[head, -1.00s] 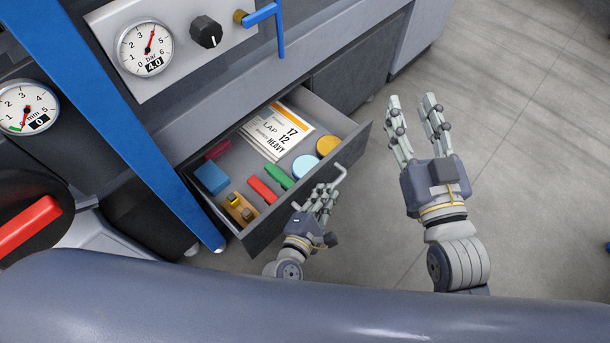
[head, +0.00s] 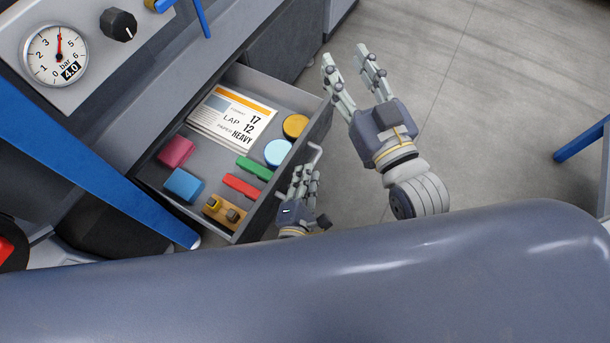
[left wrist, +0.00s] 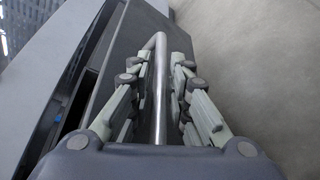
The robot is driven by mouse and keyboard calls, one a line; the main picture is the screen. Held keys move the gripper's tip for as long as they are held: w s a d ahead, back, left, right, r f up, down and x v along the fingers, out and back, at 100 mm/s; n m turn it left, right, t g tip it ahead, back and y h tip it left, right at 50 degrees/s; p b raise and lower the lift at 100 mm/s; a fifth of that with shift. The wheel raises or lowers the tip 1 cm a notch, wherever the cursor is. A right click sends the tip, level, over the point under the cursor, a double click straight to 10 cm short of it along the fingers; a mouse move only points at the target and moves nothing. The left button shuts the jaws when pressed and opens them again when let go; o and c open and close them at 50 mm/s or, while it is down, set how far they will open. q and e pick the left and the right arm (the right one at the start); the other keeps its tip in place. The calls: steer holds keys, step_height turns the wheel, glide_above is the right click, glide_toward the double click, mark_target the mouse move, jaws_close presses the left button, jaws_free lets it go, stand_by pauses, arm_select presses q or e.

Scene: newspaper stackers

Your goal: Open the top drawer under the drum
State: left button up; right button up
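The drawer (head: 285,215) stands well open, with its front panel toward me. Its metal handle (head: 314,152) is a bent bar on the outer face of that front. My left gripper (head: 300,180) is at the handle, below and in front of the drawer. In the left wrist view, the handle bar (left wrist: 160,90) runs between the left gripper's fingers, which are closed in around it; exact contact is hard to see. My right gripper (head: 347,75) is open and empty, beyond the drawer's right corner above the floor.
The drawer holds paper cards (head: 230,118), a pink block (head: 177,151), a blue block (head: 183,185), red and green bars, round discs and a wooden piece. A blue beam (head: 95,170) slants past its left side.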

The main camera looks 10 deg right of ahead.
arm_select(q)
steer(key=v, duration=1.2)
stand_by(0.6)
